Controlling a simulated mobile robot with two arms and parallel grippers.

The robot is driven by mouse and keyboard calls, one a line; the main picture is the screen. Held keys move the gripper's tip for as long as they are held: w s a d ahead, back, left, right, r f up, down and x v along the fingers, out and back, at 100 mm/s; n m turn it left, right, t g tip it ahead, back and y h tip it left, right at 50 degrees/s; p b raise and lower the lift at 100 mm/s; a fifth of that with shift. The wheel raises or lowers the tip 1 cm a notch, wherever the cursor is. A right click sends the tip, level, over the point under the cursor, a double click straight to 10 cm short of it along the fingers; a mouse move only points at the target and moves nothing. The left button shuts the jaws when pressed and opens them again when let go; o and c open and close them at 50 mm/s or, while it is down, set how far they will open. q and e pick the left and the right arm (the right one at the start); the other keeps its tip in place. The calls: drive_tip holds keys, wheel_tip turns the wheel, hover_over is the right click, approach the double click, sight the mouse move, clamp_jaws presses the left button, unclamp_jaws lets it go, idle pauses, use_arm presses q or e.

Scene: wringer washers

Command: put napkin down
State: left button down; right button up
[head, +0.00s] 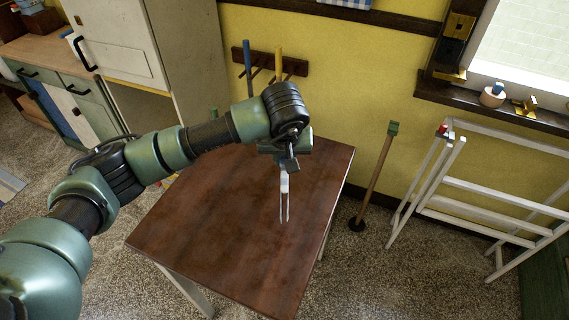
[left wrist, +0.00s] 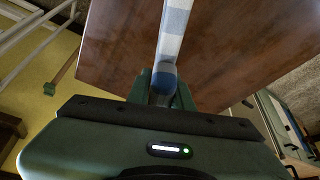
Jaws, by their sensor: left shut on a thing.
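My left gripper (head: 287,164) is above the brown wooden table (head: 215,220), pointing down. It is shut on the napkin (head: 284,185), which hangs below it as a narrow pale strip that splits into two thin ends. In the left wrist view the napkin (left wrist: 175,38) is blue and white checked and runs out from between the fingers (left wrist: 163,88) across the tabletop (left wrist: 240,45). I cannot tell whether its lower ends touch the table. My right gripper is not in view.
The visible tabletop is clear. A white drying rack (head: 480,190) and a wooden pole (head: 376,175) stand right of the table. A wall rack (head: 270,62) with blue and yellow handles is behind it. A pale cabinet (head: 125,45) stands at the back left.

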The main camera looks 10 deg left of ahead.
use_arm(q)
wheel_tip(320, 180, down, 4)
drive_tip(key=shift+r+p, duration=0.15)
drive_tip(key=shift+p, duration=0.25)
drive_tip(key=c, duration=1.3)
unclamp_jaws()
drive_tip(key=shift+o, duration=0.2)
drive_tip(key=b+v, duration=0.2)
drive_tip(key=v, duration=1)
drive_tip(key=shift+d+r+b, duration=0.1)
drive_tip(key=shift+b, duration=0.3)
